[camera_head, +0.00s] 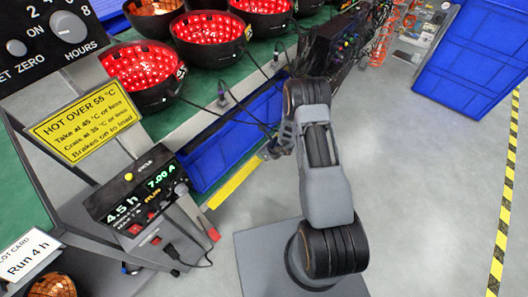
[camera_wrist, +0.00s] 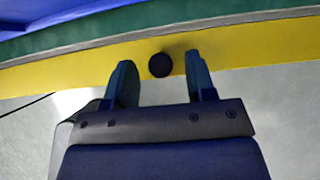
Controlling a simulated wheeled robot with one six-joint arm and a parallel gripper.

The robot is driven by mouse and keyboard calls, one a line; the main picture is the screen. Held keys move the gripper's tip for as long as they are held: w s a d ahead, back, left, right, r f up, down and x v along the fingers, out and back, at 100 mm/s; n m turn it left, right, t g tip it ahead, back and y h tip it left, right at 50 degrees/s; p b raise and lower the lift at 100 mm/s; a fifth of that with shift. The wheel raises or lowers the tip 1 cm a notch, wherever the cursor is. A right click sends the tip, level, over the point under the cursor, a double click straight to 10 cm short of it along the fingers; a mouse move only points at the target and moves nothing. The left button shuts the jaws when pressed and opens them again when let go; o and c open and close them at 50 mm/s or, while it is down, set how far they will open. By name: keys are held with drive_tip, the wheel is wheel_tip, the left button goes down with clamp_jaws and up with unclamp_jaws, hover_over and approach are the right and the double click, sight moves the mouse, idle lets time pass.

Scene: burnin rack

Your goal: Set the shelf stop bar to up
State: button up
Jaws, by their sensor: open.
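The shelf stop bar is a long yellow bar (camera_head: 235,182) along the front edge of the lower shelf, below the green bench top. In the wrist view the yellow bar (camera_wrist: 60,66) runs across the picture, with a round black knob (camera_wrist: 160,65) on its face. My gripper (camera_wrist: 159,66) is open, with one finger on each side of the knob. I cannot tell whether the fingers touch the bar. In the head view my gripper (camera_head: 268,150) is at the bar's far end, small and partly hidden by my arm.
Black bowl lamps with red lights (camera_head: 140,75) stand on the green bench. A blue bin (camera_head: 235,140) sits behind the bar. A control box (camera_head: 140,200) with a lit display stands left of the bar. Grey floor (camera_head: 430,190) is clear on the right.

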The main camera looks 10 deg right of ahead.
drive_tip(key=p+v, duration=0.2)
drive_tip(key=v, duration=1.1)
drive_tip(key=shift+p, duration=0.3)
drive_tip(key=shift+s, duration=0.1)
